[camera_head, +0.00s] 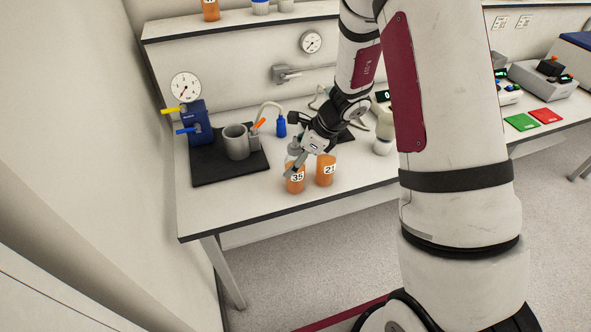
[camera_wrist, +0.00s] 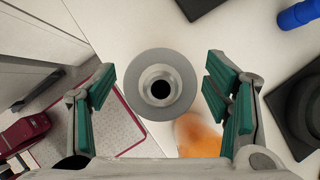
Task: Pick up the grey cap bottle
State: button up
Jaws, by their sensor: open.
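The orange bottle labelled 35 (camera_head: 296,184) stands upright near the bench's front edge, partly covered by my gripper. A grey cap shows above it in the head view. The wrist view shows a round grey cap (camera_wrist: 138,84) with a dark centre hole, seen from above. My gripper (camera_wrist: 160,78) is open, with one green-padded finger on each side of this cap and gaps to both. In the head view my gripper (camera_head: 302,160) is low over bottle 35. I cannot tell how deep the fingertips reach.
Orange bottle 21 (camera_head: 325,172) stands close to the right of bottle 35; an orange body (camera_wrist: 198,137) shows beside the cap in the wrist view. A black mat (camera_head: 215,172) with a grey beaker (camera_head: 236,143) lies left. The front-left bench is clear.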

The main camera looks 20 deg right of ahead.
jog(key=c, duration=1.4)
jog(key=shift+c, duration=0.2)
jog(key=shift+r, duration=0.15)
